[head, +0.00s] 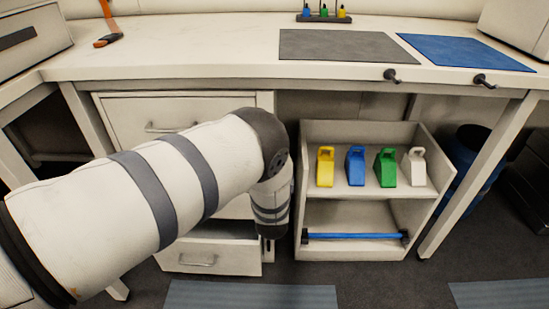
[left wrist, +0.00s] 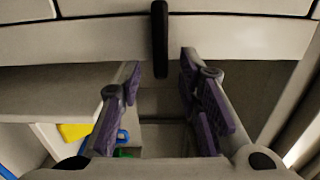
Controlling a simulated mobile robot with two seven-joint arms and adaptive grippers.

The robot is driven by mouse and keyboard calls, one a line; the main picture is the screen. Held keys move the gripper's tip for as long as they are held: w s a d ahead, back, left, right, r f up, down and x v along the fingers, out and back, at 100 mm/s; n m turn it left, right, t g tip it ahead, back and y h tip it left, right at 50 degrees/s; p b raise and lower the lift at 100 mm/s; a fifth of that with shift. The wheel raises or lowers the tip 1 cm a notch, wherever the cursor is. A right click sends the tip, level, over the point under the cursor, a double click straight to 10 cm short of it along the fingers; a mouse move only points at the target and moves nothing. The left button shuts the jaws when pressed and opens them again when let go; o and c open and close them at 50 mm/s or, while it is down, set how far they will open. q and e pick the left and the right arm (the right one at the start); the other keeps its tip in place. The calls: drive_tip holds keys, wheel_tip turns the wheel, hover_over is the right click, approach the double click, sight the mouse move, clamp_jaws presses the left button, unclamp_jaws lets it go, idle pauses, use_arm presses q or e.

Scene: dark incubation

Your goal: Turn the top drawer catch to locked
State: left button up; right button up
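The white drawer unit (head: 185,101) stands under the bench. Its top drawer (head: 125,115) with a bar handle is closed; my left arm covers part of the front. A lower drawer (head: 200,260) is pulled out. In the left wrist view my left gripper (left wrist: 160,64) is open, its purple-padded fingers spread apart. A dark upright bar (left wrist: 160,35), perhaps the catch, stands on a pale front and lines up with the gap between the fingertips. I cannot tell whether they touch it. In the head view the left gripper is mostly hidden behind my arm.
A grey mat (head: 340,46) and blue mat (head: 465,52) lie on top.

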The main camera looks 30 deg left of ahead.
use_arm(q)
drive_tip(key=v, duration=1.2)
drive_tip(key=shift+a, duration=0.15)
